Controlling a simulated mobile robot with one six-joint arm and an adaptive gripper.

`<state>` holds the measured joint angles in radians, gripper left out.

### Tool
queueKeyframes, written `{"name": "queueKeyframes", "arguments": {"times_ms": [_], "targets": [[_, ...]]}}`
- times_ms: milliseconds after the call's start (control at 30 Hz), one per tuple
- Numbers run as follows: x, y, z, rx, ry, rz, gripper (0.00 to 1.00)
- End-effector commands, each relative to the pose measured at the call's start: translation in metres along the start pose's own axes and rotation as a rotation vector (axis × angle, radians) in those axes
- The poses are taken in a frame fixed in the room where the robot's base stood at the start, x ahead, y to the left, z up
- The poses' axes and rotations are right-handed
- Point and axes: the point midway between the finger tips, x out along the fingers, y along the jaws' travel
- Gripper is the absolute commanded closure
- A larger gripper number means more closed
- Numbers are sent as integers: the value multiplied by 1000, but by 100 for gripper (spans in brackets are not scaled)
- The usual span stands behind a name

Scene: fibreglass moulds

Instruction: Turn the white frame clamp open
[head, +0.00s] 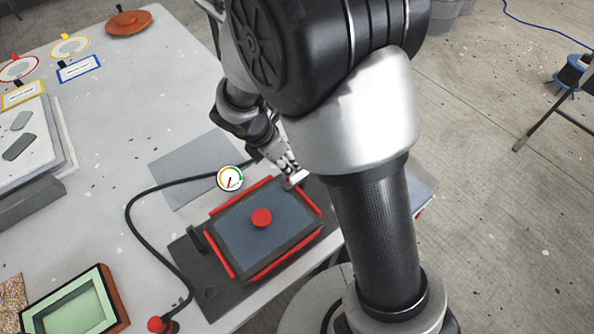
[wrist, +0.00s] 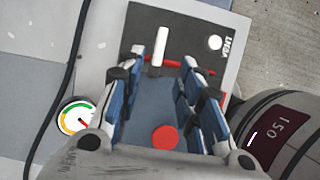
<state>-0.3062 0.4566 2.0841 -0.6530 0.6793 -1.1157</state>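The white frame clamp (head: 298,177) is a short white bar at the far right edge of the red-edged frame (head: 307,199). In the wrist view the white clamp (wrist: 159,45) points away from me, across the line of the red edge. My gripper (wrist: 163,62) is open, its two blue-sided fingers apart, with the clamp's near end between or just beyond their tips. I see no contact. In the head view my gripper (head: 290,166) is right by the clamp, and my arm hides part of that area.
The frame surrounds a blue-grey panel (head: 240,226) with a red knob (head: 262,217). A dark clamp (head: 196,241) is at its left edge. A round gauge (head: 230,178) and a black hose (head: 127,215) lie beside it. A green mould (head: 76,305) stands front left.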

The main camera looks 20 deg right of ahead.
Motion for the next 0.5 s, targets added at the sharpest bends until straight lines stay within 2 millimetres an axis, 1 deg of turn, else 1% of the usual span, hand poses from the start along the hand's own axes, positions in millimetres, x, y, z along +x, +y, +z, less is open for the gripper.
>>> {"name": "queueKeyframes", "arguments": {"times_ms": [33,200,300,400,500], "targets": [[16,-1,-1,-1,0,-5,67],[53,-1,-2,0,1,-4,67],[72,-1,-1,2,1,-3,67],[87,-1,-1,1,0,-3,67],[96,0,0,2,0,0,67]]}}
